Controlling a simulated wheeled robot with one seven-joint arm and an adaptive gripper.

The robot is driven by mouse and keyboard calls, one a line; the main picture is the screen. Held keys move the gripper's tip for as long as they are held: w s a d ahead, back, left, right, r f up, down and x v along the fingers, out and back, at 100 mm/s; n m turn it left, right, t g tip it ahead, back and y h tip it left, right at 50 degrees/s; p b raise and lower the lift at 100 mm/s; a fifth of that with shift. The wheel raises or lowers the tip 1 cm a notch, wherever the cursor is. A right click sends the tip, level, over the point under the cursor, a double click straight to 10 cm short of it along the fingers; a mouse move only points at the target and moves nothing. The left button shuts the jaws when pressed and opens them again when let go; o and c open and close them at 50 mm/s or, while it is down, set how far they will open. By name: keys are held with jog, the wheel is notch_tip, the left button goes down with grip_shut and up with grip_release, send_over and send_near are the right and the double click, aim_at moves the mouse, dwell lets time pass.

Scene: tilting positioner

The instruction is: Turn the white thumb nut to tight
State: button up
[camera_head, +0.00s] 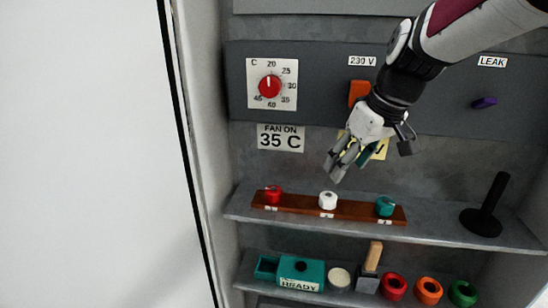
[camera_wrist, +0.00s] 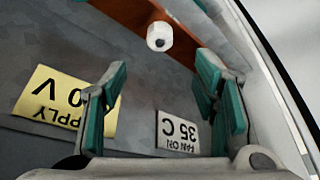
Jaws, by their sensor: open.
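The white thumb nut (camera_head: 328,200) sits in the middle of a brown wooden bar (camera_head: 349,209) on the upper shelf, between a red nut (camera_head: 273,194) and a teal nut (camera_head: 384,206). A small white label is on the bar below it. My gripper (camera_head: 336,168) is open and empty, above and apart from the white nut. In the wrist view the white nut (camera_wrist: 160,37) shows at the top, beyond the two teal-padded fingers (camera_wrist: 162,92) and roughly between them. The wooden bar (camera_wrist: 133,12) is partly cut off there.
A black handle on a round base (camera_head: 484,215) stands at the right of the upper shelf. The lower shelf (camera_head: 249,281) holds a teal box and several rings. A white door (camera_head: 85,160) stands left.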

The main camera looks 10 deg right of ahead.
aim_at(329, 196)
jog(key=x, duration=1.1)
jog(key=shift+f+b, duration=0.1)
jog(key=shift+b, duration=0.2)
jog(key=c, duration=1.2)
